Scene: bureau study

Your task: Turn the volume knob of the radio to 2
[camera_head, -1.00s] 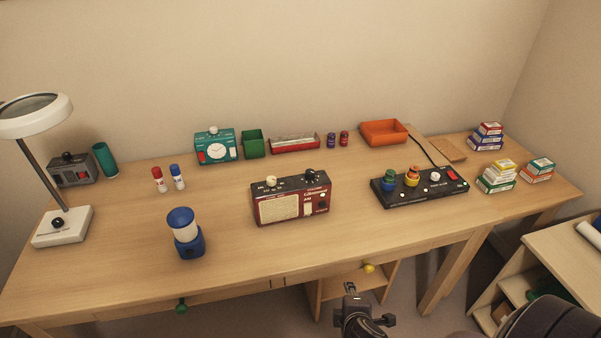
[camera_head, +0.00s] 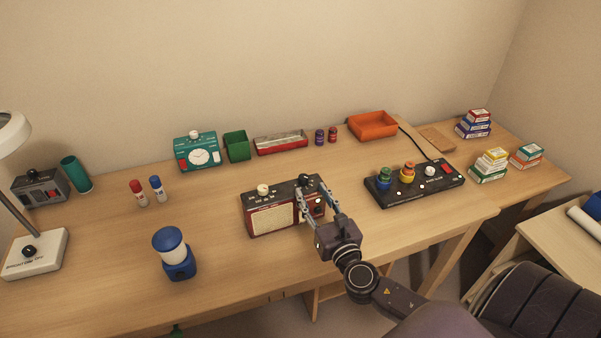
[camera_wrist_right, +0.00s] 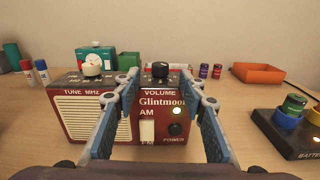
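The red radio (camera_head: 268,218) stands upright on the desk, its front with a cream speaker grille facing me. In the right wrist view the radio (camera_wrist_right: 85,118) shows a cream TUNE knob (camera_wrist_right: 92,66) on the left of its top and a black VOLUME knob (camera_wrist_right: 160,69) with a white mark on the right. The number the mark points to is too small to read. My right gripper (camera_head: 312,188) is open in front of the radio's right half. In the right wrist view its fingers (camera_wrist_right: 162,90) stand either side of the volume knob, apart from it. My left gripper is not in view.
A blue lantern (camera_head: 174,254) stands front left. Desk room in front of the radio is clear.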

